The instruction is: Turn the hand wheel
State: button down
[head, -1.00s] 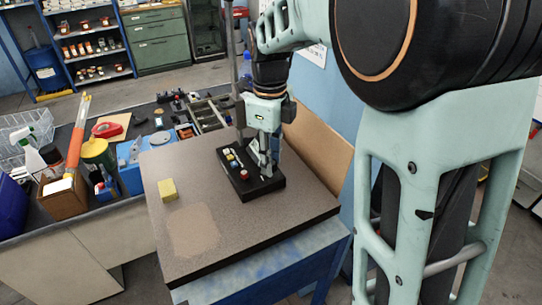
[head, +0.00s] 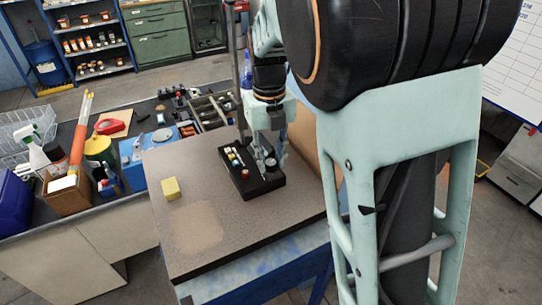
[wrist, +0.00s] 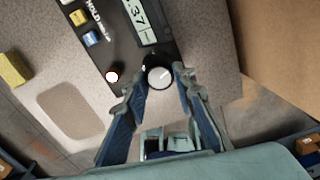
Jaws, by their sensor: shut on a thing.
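The hand wheel (wrist: 158,76) is a round dark knob with a pale top and a light index line, at one end of a black instrument box (wrist: 112,45). The box also shows in the head view (head: 238,178), lying on a speckled slab. My gripper (wrist: 161,70) points down over the knob, one finger on each side, and is shut on it. In the head view my gripper (head: 270,158) is above the right part of the box, and its fingers partly cover that area. The box has a display (wrist: 145,22), partly cut off in the wrist view.
A small red button (head: 246,169) sits beside the knob, with yellow and blue buttons farther along the box. A yellow block (head: 170,188) lies on the speckled slab (head: 180,150). A cluttered bench stands at left. The slab's front left is clear.

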aim_at(269, 162)
jog(key=shift+m, duration=2.8)
jog(key=shift+w+m, duration=0.1)
jog(key=shift+m, duration=1.3)
jog(key=shift+a+m, duration=0.1)
jog(key=shift+m, duration=0.5)
jog(key=c, duration=1.6)
grip_release()
jog(key=shift+r, duration=0.1)
notch_tip(269, 162, up, 12)
